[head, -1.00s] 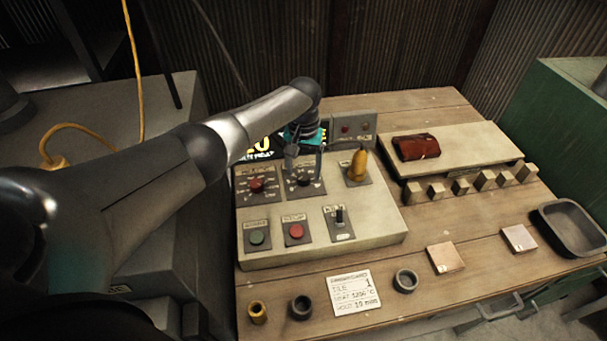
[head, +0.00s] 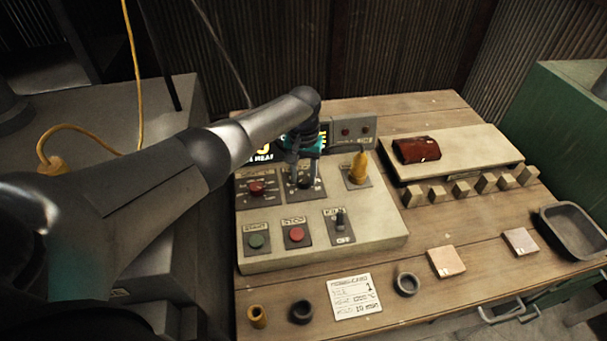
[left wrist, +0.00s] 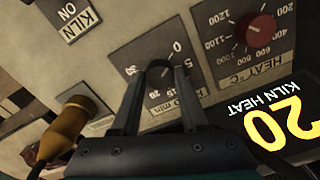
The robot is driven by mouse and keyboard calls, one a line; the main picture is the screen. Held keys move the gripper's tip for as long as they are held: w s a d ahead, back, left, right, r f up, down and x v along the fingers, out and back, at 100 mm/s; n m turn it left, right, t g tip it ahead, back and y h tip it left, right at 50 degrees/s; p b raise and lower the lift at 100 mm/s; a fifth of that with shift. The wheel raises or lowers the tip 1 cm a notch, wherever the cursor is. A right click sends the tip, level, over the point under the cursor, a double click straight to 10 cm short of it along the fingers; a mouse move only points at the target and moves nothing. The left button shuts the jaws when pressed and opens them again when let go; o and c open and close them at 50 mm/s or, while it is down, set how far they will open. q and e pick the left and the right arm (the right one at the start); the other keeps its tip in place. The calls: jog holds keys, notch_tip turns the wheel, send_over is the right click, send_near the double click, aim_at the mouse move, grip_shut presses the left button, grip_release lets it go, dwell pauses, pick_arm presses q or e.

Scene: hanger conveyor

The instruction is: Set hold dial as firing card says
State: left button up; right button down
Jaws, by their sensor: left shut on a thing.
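The hold dial (left wrist: 157,71) is a dark knob on a dark plate marked in minutes. My left gripper (left wrist: 158,74) is shut on it, one finger on each side. In the head view the left gripper (head: 305,183) reaches down over the hold dial's plate and mostly hides the knob. I cannot tell exactly which mark the pointer is at. The firing card (head: 355,297) lies flat in front of the panel. It shows tile 1, a heat line that is blurred, and hold 10 min. My right gripper is in neither view.
The red heat dial (head: 257,188) is left of the hold dial. Green (head: 257,240) and red (head: 296,235) buttons, the kiln switch (head: 340,220) and a yellow handle (head: 358,168) are close by. The display (left wrist: 275,125) reads 20. Rings and tiles lie in front.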

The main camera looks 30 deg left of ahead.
pick_arm(q)
grip_shut()
jog(key=m, duration=0.6)
jog(key=shift+m, duration=0.4)
jog(key=m, duration=0.8)
jog(key=shift+m, duration=0.6)
